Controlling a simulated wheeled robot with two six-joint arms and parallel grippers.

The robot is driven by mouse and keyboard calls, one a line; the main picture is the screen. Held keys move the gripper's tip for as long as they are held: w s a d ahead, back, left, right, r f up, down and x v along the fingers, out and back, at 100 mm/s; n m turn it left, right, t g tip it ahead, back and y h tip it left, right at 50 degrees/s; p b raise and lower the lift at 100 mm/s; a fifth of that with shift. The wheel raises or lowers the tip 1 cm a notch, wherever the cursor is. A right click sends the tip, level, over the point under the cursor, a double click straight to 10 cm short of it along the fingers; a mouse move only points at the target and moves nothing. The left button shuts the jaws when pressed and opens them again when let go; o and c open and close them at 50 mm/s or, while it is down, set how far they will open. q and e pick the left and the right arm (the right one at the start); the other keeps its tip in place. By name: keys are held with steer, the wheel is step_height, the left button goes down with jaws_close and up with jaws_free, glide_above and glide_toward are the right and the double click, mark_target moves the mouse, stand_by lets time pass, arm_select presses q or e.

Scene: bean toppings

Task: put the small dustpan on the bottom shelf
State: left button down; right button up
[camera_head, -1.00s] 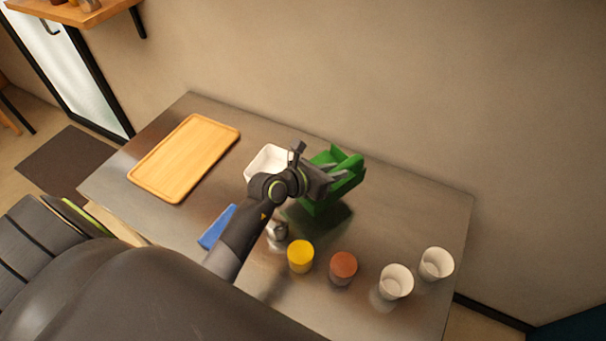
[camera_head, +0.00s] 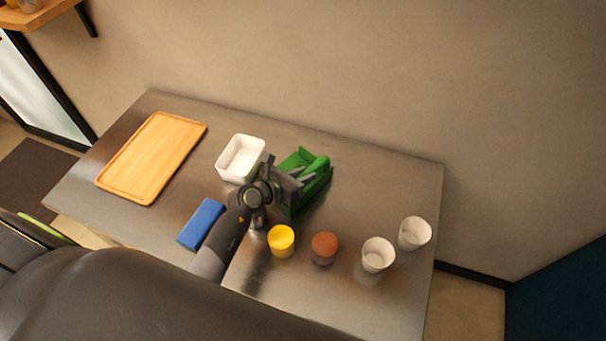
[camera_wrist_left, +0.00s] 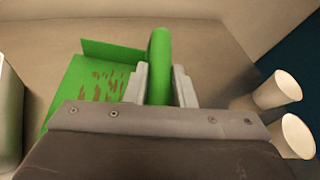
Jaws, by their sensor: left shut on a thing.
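The small green dustpan (camera_head: 302,164) is over the middle of the metal table, with my left gripper (camera_head: 296,180) at its near side. In the left wrist view, the left gripper (camera_wrist_left: 159,86) is shut on the dustpan's upright green handle (camera_wrist_left: 159,62). The pan (camera_wrist_left: 92,84) spreads to the left of the jaws there and has several brown bits on it. I cannot tell whether the dustpan touches the table. My right gripper is not in view, and no bottom shelf can be made out.
On the metal table (camera_head: 330,285) are a wooden board (camera_head: 152,158), a white container (camera_head: 241,158), a blue block (camera_head: 201,223), a yellow cup (camera_head: 281,241), a brown cup (camera_head: 324,248) and two white cups (camera_head: 378,254) (camera_head: 415,233). A wall shelf (camera_head: 36,12) is at the upper left.

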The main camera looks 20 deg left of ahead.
arm_select(q)
steer(key=c, duration=1.2)
jaws_free()
